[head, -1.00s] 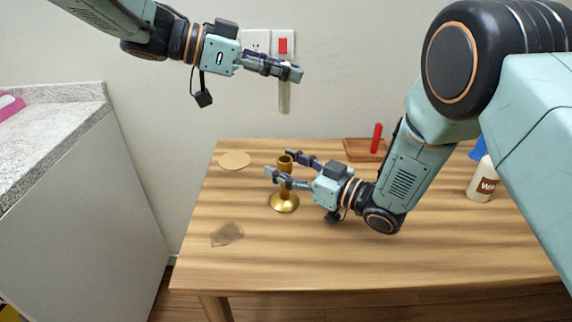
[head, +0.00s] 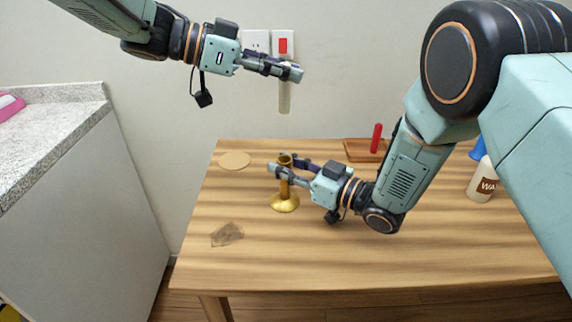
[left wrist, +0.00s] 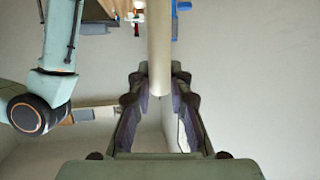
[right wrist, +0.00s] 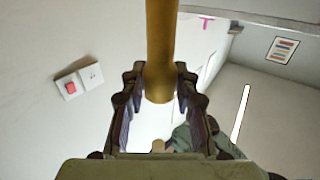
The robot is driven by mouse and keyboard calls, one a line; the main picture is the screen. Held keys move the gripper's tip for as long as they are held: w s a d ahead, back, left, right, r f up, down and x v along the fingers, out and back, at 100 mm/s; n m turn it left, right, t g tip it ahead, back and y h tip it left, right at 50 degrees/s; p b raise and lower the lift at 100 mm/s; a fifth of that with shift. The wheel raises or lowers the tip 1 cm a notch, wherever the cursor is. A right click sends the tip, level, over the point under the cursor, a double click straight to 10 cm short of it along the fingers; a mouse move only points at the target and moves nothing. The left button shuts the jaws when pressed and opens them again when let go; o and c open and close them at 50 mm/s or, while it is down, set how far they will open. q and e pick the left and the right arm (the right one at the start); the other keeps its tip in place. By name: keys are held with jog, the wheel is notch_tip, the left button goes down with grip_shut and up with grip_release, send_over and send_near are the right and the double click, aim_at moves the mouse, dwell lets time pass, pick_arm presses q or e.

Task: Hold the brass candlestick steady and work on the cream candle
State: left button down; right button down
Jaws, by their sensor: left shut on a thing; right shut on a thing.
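The brass candlestick (head: 285,203) stands upright on the wooden table, its round base on the surface. My right gripper (head: 281,164) is shut on its stem just below the cup, partly hiding it. The brass stem also shows between the fingers in the right wrist view (right wrist: 161,45). My left gripper (head: 292,72) is shut on the cream candle (head: 285,98) and holds it upright in the air, well above the candlestick cup. The candle also shows between the fingers in the left wrist view (left wrist: 159,45). The candle's top is hidden by the fingers in the head view.
A round cork coaster (head: 235,160) and a brownish patch (head: 227,234) lie on the left of the table. A red candle (head: 376,138) stands at a wooden tray (head: 356,151) at the back. A white bottle (head: 482,181) stands at the right. The table's front is clear.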

aim_at(284, 113)
pick_arm(q)
jog(key=shift+f, duration=1.8)
jog(key=shift+f, duration=2.85)
jog(key=shift+f, duration=1.75)
jog(key=c, duration=1.2)
grip_release()
jog(key=shift+o, duration=0.2)
jog(key=shift+a, duration=0.15)
